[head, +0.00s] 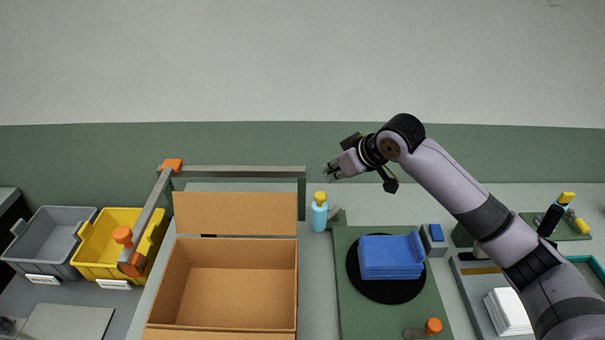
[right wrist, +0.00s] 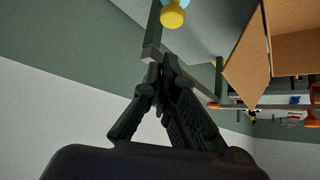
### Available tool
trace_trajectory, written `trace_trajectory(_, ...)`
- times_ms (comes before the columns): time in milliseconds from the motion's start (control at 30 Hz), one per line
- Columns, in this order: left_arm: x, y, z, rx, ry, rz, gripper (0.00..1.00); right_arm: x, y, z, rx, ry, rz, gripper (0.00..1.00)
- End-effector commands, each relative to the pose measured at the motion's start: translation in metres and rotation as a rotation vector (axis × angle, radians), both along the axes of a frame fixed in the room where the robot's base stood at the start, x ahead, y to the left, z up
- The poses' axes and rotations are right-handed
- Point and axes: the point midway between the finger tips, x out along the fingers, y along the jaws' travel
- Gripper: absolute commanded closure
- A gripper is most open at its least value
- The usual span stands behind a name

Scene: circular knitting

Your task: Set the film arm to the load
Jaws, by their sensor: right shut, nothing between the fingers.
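A low lever with an orange knob (head: 433,326) lies at the front edge of the green board (head: 350,310); I cannot tell if it is the film arm. On the board, a black round turntable (head: 385,292) carries a stack of folded blue cloth (head: 390,258), the likely load. A grey metal frame (head: 240,172) with an orange corner and an orange-knobbed arm (head: 150,212) stands around the open carton. My right gripper (head: 331,171) is shut and empty, raised above the bottle, just right of the frame's right post. It also shows shut in the right wrist view (right wrist: 160,62).
An open cardboard carton (head: 298,285) stands left of the board. A blue bottle with a yellow cap (head: 319,216) stands behind, between them. Grey (head: 40,262) and yellow (head: 95,265) bins are at the left. A tray with white sheets (head: 508,310) lies at the right, partly behind my arm.

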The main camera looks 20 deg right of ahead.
Motion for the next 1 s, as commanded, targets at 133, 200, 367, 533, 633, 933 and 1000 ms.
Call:
trace_trajectory(133, -0.018, -0.003, -0.001, -0.003, 0.023, 0.002, 0.60, 0.000, 0.000, 0.000, 0.000, 0.001, 0.000, 1.00)
trace_trajectory(200, -0.034, -0.009, -0.002, -0.010, 0.046, 0.003, 0.60, 0.000, 0.000, 0.000, 0.000, 0.001, 0.000, 1.00)
trace_trajectory(367, -0.058, -0.023, 0.000, -0.025, 0.080, 0.003, 0.60, 0.003, 0.002, -0.004, 0.001, 0.003, 0.001, 1.00)
trace_trajectory(533, -0.048, -0.020, 0.011, -0.022, 0.067, 0.001, 0.60, 0.016, 0.009, -0.021, 0.002, 0.005, 0.000, 1.00)
trace_trajectory(633, -0.030, -0.016, 0.020, -0.018, 0.041, 0.000, 0.60, 0.028, 0.015, -0.035, 0.003, 0.006, -0.001, 1.00)
trace_trajectory(933, -0.021, -0.013, 0.034, -0.015, 0.027, 0.003, 0.60, 0.053, 0.026, -0.068, 0.002, 0.002, 0.000, 1.00)
trace_trajectory(1000, -0.026, -0.012, 0.034, -0.014, 0.035, 0.003, 0.60, 0.056, 0.027, -0.072, 0.001, 0.002, 0.000, 1.00)
